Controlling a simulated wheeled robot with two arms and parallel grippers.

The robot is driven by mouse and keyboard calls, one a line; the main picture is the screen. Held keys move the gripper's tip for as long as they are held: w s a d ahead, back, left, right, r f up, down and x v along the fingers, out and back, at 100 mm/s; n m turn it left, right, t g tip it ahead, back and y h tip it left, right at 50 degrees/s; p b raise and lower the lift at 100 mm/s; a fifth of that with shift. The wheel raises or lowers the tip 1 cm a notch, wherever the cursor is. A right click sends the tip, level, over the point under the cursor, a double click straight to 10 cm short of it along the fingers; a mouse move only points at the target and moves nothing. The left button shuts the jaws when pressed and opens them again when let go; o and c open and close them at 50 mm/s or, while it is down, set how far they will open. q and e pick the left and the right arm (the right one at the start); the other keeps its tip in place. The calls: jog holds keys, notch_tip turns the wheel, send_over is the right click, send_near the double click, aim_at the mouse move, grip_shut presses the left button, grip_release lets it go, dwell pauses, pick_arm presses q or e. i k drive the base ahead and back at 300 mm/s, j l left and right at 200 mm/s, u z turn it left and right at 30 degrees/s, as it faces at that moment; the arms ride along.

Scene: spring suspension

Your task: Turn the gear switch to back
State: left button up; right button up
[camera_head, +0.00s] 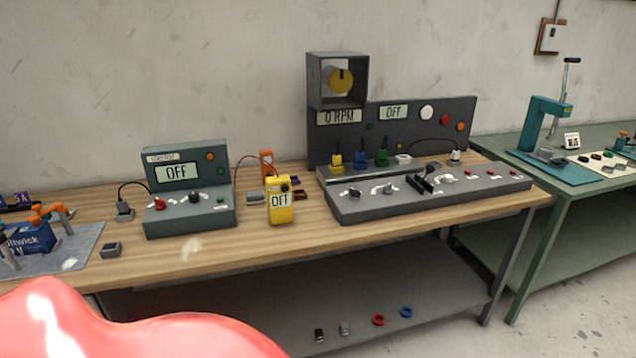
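A dark grey motor test console (430,198) stands on the wooden bench, with a sloped front panel. The panel carries a black lever (425,184), two small dark knobs with white labels, one at the left (354,193) and one beside it (388,188), and several red buttons. The labels are too small to read, so I cannot tell which control is the gear switch or its position. The upright panel shows "0 RPM" (339,116) and "OFF" (393,112). Neither of my grippers is in view.
A smaller grey tester (188,208) reading "OFF" and a yellow meter (280,203) stand left of the console. A glossy red shape fills the bottom left corner. A green table (560,215) with a teal press (545,125) is at the right. Bare wood lies along the bench's front.

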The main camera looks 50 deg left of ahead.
aim_at(387, 189)
jog(key=u, duration=1.3)
jog(key=i+l+u, duration=0.15)
jog(key=i+l, duration=0.3)
